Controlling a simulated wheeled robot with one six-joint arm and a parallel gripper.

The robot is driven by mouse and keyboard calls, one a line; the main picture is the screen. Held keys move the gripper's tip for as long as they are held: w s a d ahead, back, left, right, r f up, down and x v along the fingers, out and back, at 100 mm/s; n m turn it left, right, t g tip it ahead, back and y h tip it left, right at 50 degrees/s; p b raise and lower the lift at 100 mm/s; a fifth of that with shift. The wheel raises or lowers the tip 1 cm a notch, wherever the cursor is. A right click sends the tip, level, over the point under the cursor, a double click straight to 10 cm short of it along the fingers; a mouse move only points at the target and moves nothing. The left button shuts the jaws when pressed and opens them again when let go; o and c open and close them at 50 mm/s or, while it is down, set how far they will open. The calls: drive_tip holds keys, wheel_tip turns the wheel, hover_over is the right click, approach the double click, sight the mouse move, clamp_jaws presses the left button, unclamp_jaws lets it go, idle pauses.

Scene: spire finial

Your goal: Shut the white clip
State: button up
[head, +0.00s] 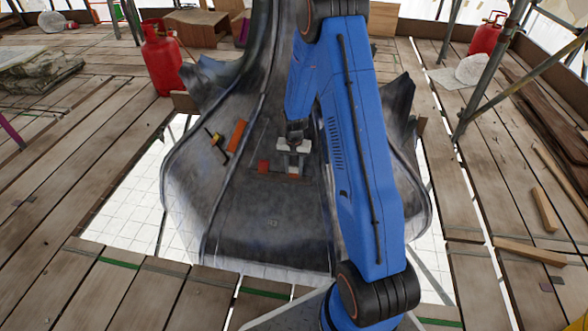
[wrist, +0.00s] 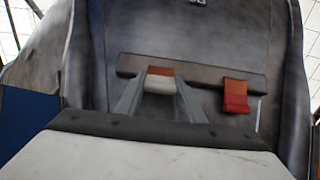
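The white clip (wrist: 161,86) shows in the wrist view as a small block with a white lower part and an orange-brown upper part, against a dark grey bar (wrist: 205,77). My gripper (wrist: 161,80) has its two grey fingers apart, one on each side of the white clip. I cannot tell whether they press on it or only flank it. In the head view my gripper (head: 294,150) is low over the dark metal finial, and the white clip cannot be told apart from it there. A red clip (wrist: 236,97) with an orange top sits to the right; it shows in the head view (head: 263,166).
Curved metal walls (head: 185,180) rise around the work area. Wooden planks (head: 90,190), scaffold poles and red gas bottles (head: 161,57) stand around it.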

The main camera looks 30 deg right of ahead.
drive_tip(key=shift+w+d+f+g+y, duration=0.1)
drive_tip(key=shift+w+d+g+y, duration=0.15)
drive_tip(key=shift+g+y, duration=0.3)
drive_tip(key=shift+c, duration=0.3)
drive_tip(key=o, duration=1)
drive_tip(key=shift+o, duration=0.2)
wheel_tip(320, 180, up, 17)
drive_tip(key=w+d, duration=0.1)
drive_tip(key=w, duration=0.1)
drive_tip(key=shift+d, duration=0.15)
